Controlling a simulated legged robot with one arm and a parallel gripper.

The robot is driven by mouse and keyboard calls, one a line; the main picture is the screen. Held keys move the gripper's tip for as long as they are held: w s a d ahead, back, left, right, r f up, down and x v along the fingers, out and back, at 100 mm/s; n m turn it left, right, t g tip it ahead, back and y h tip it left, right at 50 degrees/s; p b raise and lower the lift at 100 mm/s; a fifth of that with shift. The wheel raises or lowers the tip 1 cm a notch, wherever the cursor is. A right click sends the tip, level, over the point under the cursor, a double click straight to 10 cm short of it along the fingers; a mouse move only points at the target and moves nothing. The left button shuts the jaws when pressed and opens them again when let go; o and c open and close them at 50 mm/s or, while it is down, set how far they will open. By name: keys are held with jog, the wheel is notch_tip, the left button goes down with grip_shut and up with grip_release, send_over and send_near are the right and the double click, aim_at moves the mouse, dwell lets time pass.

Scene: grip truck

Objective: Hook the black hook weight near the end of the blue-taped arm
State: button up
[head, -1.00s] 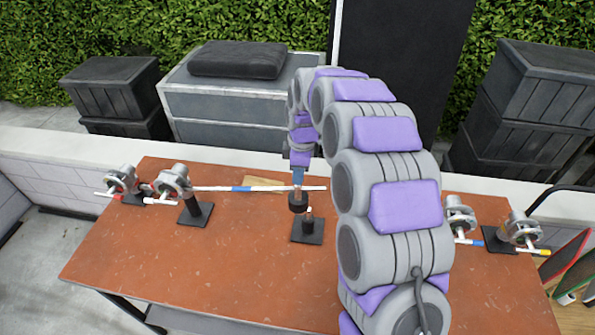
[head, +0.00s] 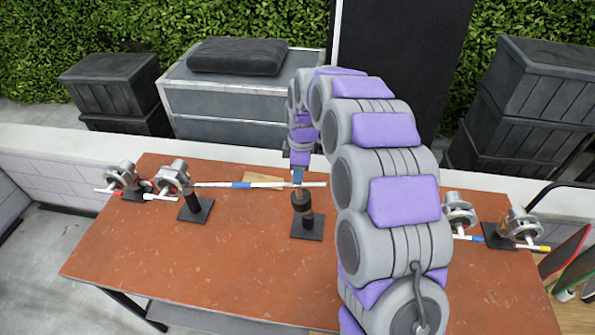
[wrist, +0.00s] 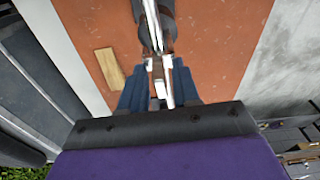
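The blue-taped arm is a thin white rod with a blue band (head: 241,185). It runs right from a grey clamp head (head: 173,178) on a black stand, and its free end lies just right of my gripper. My gripper (head: 299,177) has blue fingers and is beside the rod near that end. The black hook weight (head: 301,203) hangs upright just below my fingers, above the table. In the wrist view, my fingers (wrist: 159,88) close around a thin metal piece, seemingly the weight's hook. Whether the hook is around or only beside the rod cannot be told.
A black base plate (head: 307,232) with a short post stands under and beside the weight. Another clamp (head: 121,178) is at the left, and two clamps (head: 521,227) are at the right. The front of the red-brown table (head: 190,262) is clear.

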jog(key=shift+o, duration=1.3)
notch_tip(320, 180, up, 17)
jog(key=d+p, duration=0.1)
jog(key=shift+d+r, duration=0.1)
jog(key=s+d+f+m+b, duration=0.1)
jog(key=s+d+f+m, duration=0.2)
jog(key=s, duration=1.1)
jog(key=s+d+f+m+g+b, duration=0.1)
jog(key=s+d+f+m, duration=0.3)
jog(key=s+m, duration=0.4)
jog(key=s+d+f+m+b, duration=0.3)
jog(key=s+f+m, duration=0.2)
jog(key=s, duration=1.4)
jog(key=shift+s+d+f+m+g+h, duration=0.25)
jog(key=shift+s+m+g+h, duration=0.15)
jog(key=shift+m, duration=0.1)
